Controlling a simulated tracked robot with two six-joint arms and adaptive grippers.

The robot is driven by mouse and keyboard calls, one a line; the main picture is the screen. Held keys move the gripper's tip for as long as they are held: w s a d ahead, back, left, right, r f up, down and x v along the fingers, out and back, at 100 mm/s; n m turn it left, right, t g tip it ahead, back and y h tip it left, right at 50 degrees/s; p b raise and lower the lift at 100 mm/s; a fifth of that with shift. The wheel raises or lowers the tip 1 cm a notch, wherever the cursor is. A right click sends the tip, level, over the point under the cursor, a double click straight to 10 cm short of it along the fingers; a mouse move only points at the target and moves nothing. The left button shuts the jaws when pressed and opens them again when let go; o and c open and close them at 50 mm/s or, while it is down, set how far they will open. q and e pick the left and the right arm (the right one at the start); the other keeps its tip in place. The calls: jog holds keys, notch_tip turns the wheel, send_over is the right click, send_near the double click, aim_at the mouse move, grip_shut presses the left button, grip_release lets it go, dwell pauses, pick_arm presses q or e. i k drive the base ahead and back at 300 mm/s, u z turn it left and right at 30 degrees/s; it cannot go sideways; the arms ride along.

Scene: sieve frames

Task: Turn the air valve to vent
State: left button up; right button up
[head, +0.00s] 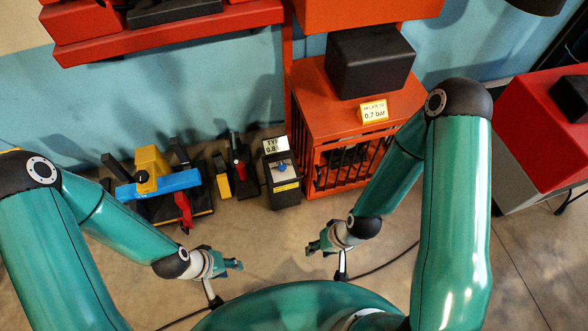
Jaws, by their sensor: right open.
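I cannot tell for sure which part is the air valve. A dark box with a small blue knob (282,168) and a tilted display (275,145) stands on the floor by the orange cabinet. To its left is a small black device with a red handle (239,168). Further left, a blue bar (158,184) with a yellow block (150,166) and a red lever (183,208) sits on a black base. My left gripper (234,265) is low in front of these, touching none; its jaws are too small to read. My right gripper (314,247) is open and empty, nearer the cabinet.
The orange cabinet (325,95) has a barred front and a yellow sign reading 0.7 bar (374,111). A black box (369,62) sits on it. A red shelf (170,35) overhangs the left. A yellow block (222,180) stands between the devices. Bare floor lies in front.

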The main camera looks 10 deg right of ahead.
aim_at(282, 167)
jog(key=u, duration=0.15)
jog(key=i, duration=0.95)
jog(key=z, duration=0.1)
